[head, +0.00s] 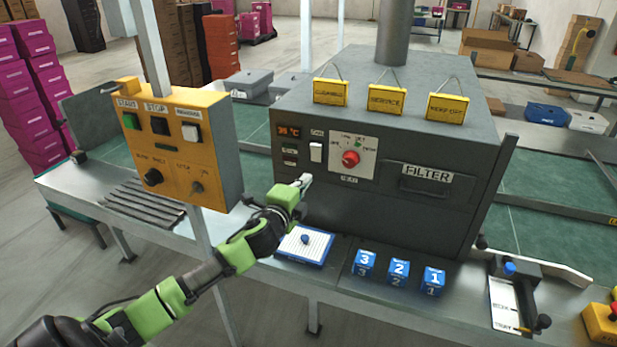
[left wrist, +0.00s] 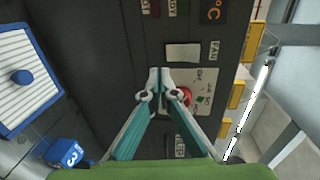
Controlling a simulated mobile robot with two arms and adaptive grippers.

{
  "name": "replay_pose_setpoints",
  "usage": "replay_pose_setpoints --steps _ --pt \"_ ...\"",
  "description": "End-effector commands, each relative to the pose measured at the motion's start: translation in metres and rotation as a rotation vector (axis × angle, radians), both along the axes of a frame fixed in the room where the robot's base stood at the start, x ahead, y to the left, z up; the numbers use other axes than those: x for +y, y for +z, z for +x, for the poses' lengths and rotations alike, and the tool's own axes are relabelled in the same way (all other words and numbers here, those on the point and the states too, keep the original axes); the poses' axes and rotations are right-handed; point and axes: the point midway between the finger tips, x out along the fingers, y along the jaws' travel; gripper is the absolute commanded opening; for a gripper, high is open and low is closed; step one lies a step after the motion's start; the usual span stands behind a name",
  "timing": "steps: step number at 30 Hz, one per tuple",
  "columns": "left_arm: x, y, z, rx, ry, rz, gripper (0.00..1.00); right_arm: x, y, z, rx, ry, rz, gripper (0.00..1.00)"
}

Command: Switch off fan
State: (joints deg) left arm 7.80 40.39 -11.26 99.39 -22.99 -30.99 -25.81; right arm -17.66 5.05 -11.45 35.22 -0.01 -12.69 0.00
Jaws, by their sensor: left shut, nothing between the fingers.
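The white fan switch (head: 316,151) is on the front of the dark grey machine (head: 430,225), under a small FAN label and left of a red knob (head: 350,158). In the left wrist view the fan switch (left wrist: 183,54) is a pale rectangle just beyond my fingertips. My left gripper (head: 304,181) is shut and empty. It is in front of the machine, below the switch in the head view. Its closed fingertips also show in the left wrist view (left wrist: 159,76), apart from the switch in the picture. Whether they touch the panel I cannot tell. My right gripper is not in view.
A yellow control box (head: 175,150) on a post stands left of my left gripper. Below the machine lie a blue-edged pad (head: 290,252) and blue numbered blocks (head: 398,270). Yellow tags (head: 388,98) lean on the machine's top. A FILTER drawer (head: 425,183) is right of the knob.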

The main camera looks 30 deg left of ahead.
Motion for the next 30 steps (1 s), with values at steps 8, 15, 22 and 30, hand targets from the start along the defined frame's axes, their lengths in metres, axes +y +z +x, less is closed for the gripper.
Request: replay_pose_setpoints --steps 8,15,22,30 --pt "-0.011 -0.010 -0.044 0.002 -0.002 -0.001 0.00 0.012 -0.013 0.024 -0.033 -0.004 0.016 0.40" --pt "-0.014 -0.010 -0.060 -0.001 -0.001 0.000 0.00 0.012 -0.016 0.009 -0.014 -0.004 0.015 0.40" --pt "-0.015 -0.009 -0.061 -0.002 -0.001 -0.001 0.00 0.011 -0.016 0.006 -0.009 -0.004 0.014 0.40" --pt "-0.015 -0.009 -0.061 -0.001 -0.001 -0.001 0.00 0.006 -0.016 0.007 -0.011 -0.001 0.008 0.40"
